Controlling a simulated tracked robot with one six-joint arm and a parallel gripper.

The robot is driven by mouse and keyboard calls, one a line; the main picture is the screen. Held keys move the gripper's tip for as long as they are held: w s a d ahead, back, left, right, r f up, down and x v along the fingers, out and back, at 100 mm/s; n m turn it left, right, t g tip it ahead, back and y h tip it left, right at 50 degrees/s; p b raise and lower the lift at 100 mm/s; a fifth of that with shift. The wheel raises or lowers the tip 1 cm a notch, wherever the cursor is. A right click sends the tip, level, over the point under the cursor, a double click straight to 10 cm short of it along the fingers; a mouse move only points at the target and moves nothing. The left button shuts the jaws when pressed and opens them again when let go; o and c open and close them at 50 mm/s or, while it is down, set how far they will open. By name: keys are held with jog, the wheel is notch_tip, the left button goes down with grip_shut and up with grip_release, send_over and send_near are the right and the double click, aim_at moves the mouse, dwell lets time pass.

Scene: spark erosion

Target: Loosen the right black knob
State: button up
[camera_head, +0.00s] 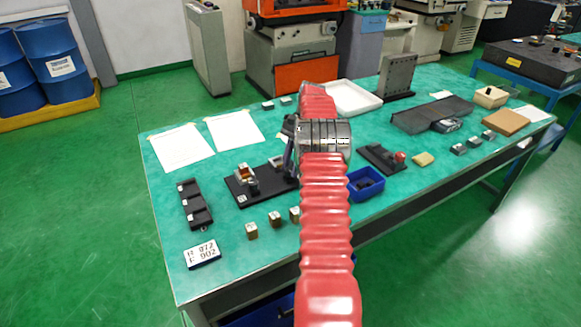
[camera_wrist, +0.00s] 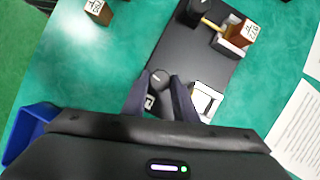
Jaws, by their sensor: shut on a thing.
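A dark base plate (camera_head: 243,202) lies on the green table, with a copper-coloured block (camera_head: 243,170) in a holder on its left part. It also shows in the wrist view (camera_wrist: 195,60), with the block (camera_wrist: 243,33) at its top end. The right black knob (camera_wrist: 160,77), with a pale mark on top, sits at the plate's near end in the wrist view. My gripper (camera_wrist: 162,88) is around this knob, with a finger on each side, shut on it. The other black knob (camera_wrist: 198,10) stands near the block, apart from me. In the head view my arm hides most of the gripper and the right knob.
Small brown blocks (camera_head: 251,231) stand in front of the plate. A black tray (camera_head: 194,205) lies to the left, with a number plate (camera_head: 202,254) nearer the front. A blue bin (camera_head: 365,184) is right of my arm. Paper sheets (camera_head: 235,132) lie behind.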

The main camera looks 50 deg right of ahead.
jog(key=shift+w+d+n, duration=0.15)
jog(key=shift+n, duration=0.55)
jog(key=shift+r+g, duration=0.1)
jog(key=shift+g, duration=0.2)
jog(key=o, duration=1.1)
jog(key=shift+c, duration=0.2)
jog(key=v, duration=0.7)
jog(key=shift+r, duration=0.15)
